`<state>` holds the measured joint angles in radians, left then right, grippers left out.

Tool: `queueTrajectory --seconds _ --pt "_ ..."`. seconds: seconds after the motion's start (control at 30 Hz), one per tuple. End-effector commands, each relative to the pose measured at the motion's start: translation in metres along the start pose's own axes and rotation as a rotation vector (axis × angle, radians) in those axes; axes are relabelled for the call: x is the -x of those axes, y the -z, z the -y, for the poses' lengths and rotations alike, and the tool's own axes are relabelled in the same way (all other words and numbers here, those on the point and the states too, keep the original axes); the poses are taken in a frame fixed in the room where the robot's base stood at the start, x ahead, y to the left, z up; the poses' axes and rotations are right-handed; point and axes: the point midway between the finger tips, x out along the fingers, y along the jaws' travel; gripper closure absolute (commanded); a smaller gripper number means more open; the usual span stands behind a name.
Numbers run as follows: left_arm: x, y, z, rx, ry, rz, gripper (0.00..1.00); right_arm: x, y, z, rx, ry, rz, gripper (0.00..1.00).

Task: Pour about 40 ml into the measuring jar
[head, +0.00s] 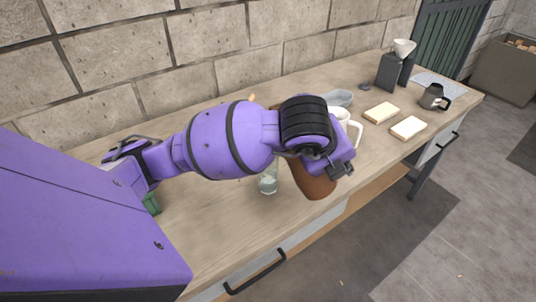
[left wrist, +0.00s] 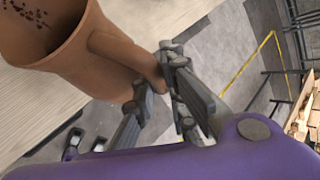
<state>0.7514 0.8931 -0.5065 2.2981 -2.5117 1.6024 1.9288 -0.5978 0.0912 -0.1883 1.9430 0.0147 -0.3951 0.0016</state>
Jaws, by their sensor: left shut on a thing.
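A small clear glass vessel (head: 268,183), seemingly the measuring jar, stands upright on the wooden counter below my left forearm; its lower part looks pale and I cannot read a level. My left gripper (head: 338,168) is to its right, shut on the handle of a brown jug (head: 316,184). The left wrist view shows the jug (left wrist: 110,62) with its handle between the fingers (left wrist: 160,92) and dark specks inside its open mouth. The gripper and wrist hide much of the jug in the head view, so its tilt is unclear. My right gripper is in neither view.
A white mug (head: 352,130) and a grey bowl (head: 340,98) stand behind my wrist. Two cream blocks (head: 382,112), a dark grey jug (head: 434,98) and a black stand with a white dripper (head: 403,48) are farther right. A green object (head: 152,203) is partly hidden at left. The front counter is clear.

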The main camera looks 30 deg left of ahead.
Motion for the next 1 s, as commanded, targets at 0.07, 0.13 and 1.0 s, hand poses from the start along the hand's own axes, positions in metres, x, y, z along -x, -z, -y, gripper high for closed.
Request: queueTrajectory --seconds 0.07,0.13,1.0 --pt "-0.006 0.007 0.002 -0.029 -0.02 0.023 1.0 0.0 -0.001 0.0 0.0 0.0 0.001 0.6" --pt "-0.012 0.014 0.001 -0.061 -0.048 0.049 1.0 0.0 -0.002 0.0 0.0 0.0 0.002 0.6" --pt "-0.087 0.063 -0.032 -0.391 -0.384 0.336 1.0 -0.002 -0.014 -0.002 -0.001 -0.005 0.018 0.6"
